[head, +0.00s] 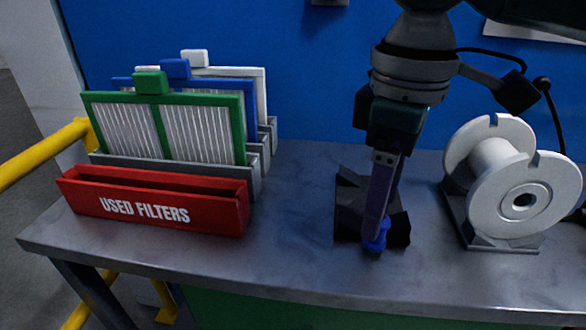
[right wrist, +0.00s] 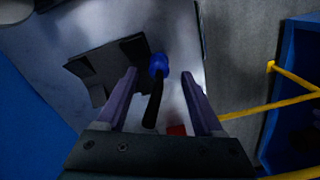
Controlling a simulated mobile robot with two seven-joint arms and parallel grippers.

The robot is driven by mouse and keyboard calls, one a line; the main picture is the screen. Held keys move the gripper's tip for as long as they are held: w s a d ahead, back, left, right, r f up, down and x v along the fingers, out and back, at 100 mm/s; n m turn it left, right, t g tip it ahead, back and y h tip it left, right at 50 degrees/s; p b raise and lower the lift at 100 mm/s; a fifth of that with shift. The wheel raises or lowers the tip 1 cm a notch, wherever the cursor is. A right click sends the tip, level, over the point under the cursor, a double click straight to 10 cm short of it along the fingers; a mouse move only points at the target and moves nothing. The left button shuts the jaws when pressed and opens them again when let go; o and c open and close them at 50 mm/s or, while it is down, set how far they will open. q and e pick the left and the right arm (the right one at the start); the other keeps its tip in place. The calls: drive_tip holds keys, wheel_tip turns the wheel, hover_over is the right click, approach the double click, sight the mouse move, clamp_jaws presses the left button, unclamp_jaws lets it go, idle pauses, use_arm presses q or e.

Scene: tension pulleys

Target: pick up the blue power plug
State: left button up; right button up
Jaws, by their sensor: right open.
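The blue power plug (head: 376,236) shows low on the workbench, partly hidden behind my right gripper's fingers. In the right wrist view it has a blue head (right wrist: 158,65) and a black body that lies between the two fingers. My right gripper (head: 379,225) points down over the bench. It is open, with a finger on each side of the plug and a visible gap to each; it also shows in the right wrist view (right wrist: 160,76). A dark angular holder (head: 350,205) stands beside the plug. My left gripper is not in view.
A white spool (head: 490,160) on a dark stand is to the right. A red used-filters bin (head: 150,205) and framed filters (head: 165,130) stand at the left. The grey workbench (head: 290,235) is clear between bin and holder. A blue wall is behind.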

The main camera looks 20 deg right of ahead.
sight(380, 243)
wheel_tip(380, 243, down, 4)
drive_tip(key=shift+d+r, duration=0.1)
drive_tip(key=shift+r, duration=0.1)
drive_tip(key=shift+c, duration=0.2)
clamp_jaws()
idle(0.3)
